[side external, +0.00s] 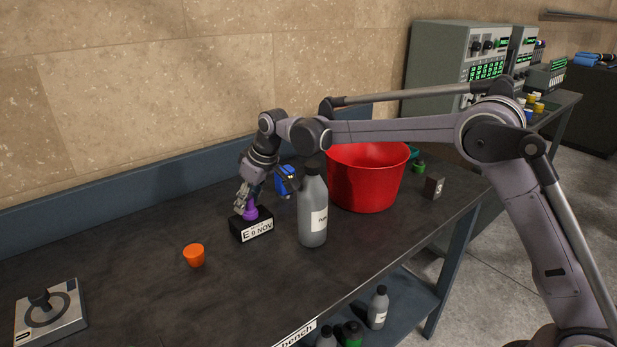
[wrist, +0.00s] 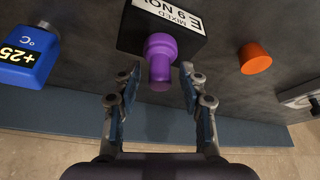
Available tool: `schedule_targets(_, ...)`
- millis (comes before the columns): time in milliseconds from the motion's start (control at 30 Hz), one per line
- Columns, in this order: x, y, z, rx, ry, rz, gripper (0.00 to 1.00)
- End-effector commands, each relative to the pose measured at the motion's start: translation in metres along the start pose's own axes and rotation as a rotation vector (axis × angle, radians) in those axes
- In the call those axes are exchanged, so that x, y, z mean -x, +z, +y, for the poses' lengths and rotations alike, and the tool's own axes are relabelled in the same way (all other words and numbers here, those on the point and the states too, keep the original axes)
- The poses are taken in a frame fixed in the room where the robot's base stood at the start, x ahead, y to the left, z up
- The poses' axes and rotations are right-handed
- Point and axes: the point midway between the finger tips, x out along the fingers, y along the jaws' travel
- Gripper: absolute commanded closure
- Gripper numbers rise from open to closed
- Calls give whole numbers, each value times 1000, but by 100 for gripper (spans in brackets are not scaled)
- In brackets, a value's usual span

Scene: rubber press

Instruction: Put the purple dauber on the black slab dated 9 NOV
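The purple dauber (side external: 251,213) stands on top of the black slab (side external: 238,229), whose white label reads 9 NOV. In the wrist view the dauber (wrist: 160,52) sits at the near edge of the slab (wrist: 130,36), its narrow end toward me. My gripper (side external: 241,201) is just above the slab, beside the dauber. In the wrist view my gripper (wrist: 159,76) is open, with a finger on each side of the dauber's narrow end. Gaps show between both fingers and the dauber.
An orange cup-like piece (side external: 194,255) lies left of the slab. A grey bottle (side external: 313,225) stands close on the right, with a red tub (side external: 366,185) behind it. A blue +25 °C block (side external: 285,182) is behind the slab. A joystick box (side external: 50,317) is far left.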

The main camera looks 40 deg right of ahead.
Motion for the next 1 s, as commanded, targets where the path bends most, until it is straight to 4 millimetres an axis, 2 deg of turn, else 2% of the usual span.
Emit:
schedule_targets(233,1,0,0,0,0,0,57)
schedule_targets(367,11,-1,0,0,0,0,57)
schedule_targets(800,93,-1,0,-1,0,0,57)
schedule_targets(1000,116,-1,0,0,0,0,57)
